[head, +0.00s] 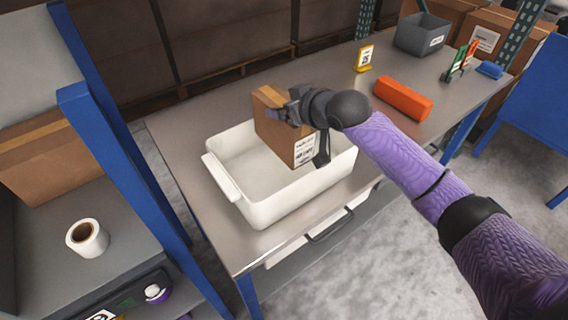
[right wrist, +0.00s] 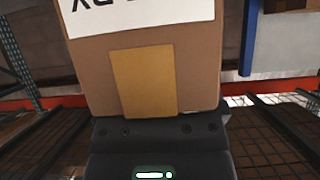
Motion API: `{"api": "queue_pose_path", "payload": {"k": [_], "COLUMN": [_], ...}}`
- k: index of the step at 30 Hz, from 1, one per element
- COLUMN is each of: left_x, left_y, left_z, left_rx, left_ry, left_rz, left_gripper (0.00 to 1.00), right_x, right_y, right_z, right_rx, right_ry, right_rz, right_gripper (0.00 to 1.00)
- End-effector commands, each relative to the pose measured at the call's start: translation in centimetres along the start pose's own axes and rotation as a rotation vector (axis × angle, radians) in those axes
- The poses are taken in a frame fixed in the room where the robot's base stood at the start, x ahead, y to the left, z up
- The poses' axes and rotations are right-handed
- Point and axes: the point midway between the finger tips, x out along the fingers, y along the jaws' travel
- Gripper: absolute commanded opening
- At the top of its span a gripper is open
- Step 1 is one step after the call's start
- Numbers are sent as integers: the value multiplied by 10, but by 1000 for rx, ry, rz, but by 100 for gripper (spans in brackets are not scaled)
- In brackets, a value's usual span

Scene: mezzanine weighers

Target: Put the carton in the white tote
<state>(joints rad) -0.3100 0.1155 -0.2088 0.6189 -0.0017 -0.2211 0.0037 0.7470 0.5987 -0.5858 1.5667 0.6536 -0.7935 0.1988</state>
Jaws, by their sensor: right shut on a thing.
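The brown carton (head: 283,138) has a white printed label on its side. My right gripper (head: 290,112) is shut on the carton near its top and holds it upright, slightly tilted. The carton is over the white tote (head: 232,190), and its lower part shows against the tote's inside. I cannot tell whether it touches the tote's floor. The tote looks otherwise empty and stands on the metal table. In the right wrist view the carton (right wrist: 200,75) fills the middle, with a tan patch and label. My left gripper is not in view.
An orange block (head: 403,98), a yellow sign (head: 365,58), a grey bin (head: 422,34) and a blue item (head: 489,69) are on the table (head: 185,135). A blue-framed shelf with a white roll (head: 87,238) stands at the left.

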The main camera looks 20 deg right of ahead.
Motion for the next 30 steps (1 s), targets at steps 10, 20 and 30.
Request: {"api": "queue_pose_path", "payload": {"k": [10, 20, 30], "left_x": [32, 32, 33], "left_y": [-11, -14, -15], "left_z": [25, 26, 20], "left_rx": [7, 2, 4], "left_ry": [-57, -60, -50], "left_rz": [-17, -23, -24], "left_gripper": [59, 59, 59], "right_x": [37, 40, 40], "right_y": [-1, -1, -1], "right_z": [68, 75, 75], "right_rx": [0, -1, -1], "right_ry": [-4, 0, -2], "right_rz": [-3, -3, -3], "right_gripper": [0, 0, 100]}}
